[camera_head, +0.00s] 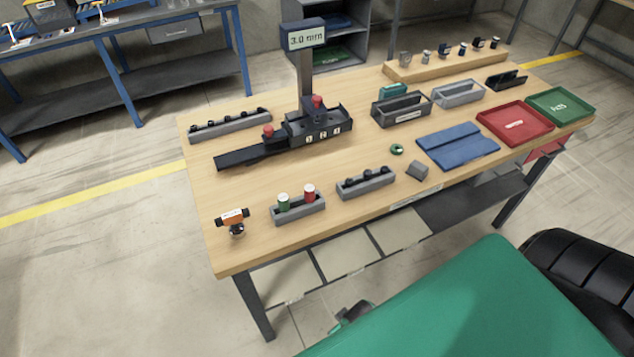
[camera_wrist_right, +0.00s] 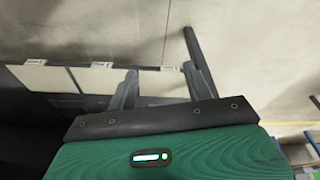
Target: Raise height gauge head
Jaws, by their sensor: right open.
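The height gauge stands on the wooden table in the head view, with a dark upright column (camera_head: 305,75) and a display (camera_head: 303,38) reading 3.0 mm on top. Its dark base (camera_head: 250,153) lies along the table and carries red knobs (camera_head: 317,102). Which part is the gauge head is hard to tell; a dark block with a red knob sits low by the column. My right gripper (camera_wrist_right: 160,78) is open and empty in the right wrist view, over the floor and away from the gauge. My left gripper cannot be made out in either view.
The table (camera_head: 235,262) also holds a holder with green and red cylinders (camera_head: 298,210), an orange-and-black tool (camera_head: 234,220), grey bins (camera_head: 402,108), a blue mat (camera_head: 457,146), a red tray (camera_head: 515,123) and a green tray (camera_head: 560,105). Bare wood lies before the gauge.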

